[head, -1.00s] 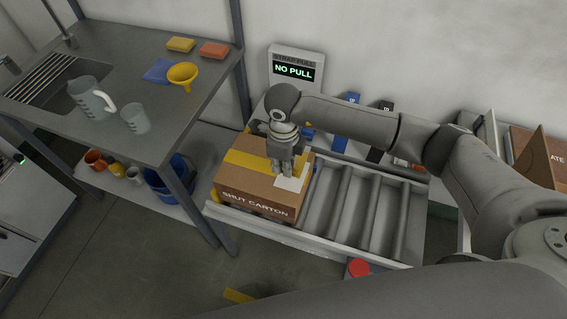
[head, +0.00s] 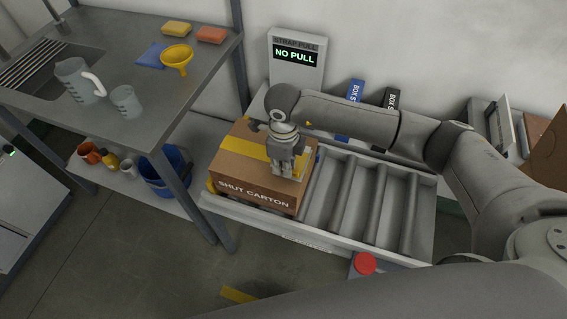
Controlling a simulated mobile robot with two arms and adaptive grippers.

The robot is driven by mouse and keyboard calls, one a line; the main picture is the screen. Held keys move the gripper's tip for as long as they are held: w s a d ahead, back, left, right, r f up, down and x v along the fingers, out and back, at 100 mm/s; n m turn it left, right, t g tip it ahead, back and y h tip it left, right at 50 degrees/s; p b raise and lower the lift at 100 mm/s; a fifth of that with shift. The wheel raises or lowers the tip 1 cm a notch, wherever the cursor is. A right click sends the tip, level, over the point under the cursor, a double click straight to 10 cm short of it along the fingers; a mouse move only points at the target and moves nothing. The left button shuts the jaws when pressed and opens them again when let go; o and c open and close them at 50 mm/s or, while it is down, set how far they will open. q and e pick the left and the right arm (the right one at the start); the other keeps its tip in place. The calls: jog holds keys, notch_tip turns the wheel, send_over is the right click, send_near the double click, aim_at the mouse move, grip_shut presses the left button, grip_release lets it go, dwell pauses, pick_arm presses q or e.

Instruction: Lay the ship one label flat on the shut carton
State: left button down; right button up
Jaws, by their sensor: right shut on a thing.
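The shut carton (head: 240,165) is a closed brown box with yellow tape across its top and "SHUT CARTON" on its front. It sits at the left end of the roller conveyor. My right gripper (head: 287,174) points down over the right part of the carton's top, its fingers shut on the label. Only a small pale piece of the ship one label (head: 303,173) shows beside the fingers; the rest is hidden by the gripper. I cannot tell whether it lies flat or touches the top. My left gripper is out of view.
Empty rollers (head: 365,205) lie right of the carton. Behind stands a sign panel (head: 296,58) reading "NO PULL". A metal table (head: 140,75) with a jug and funnel is at left. A red button (head: 365,263) is in front.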

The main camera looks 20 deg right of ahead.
jog(key=shift+f+b, duration=0.4)
jog(key=shift+f, duration=0.15)
jog(key=o, duration=0.7)
jog(key=shift+r, duration=0.15)
notch_tip(320, 180, up, 12)
jog(key=shift+f, duration=0.1)
dwell(0.3)
notch_tip(320, 180, up, 12)
dwell(0.6)
dwell(0.5)
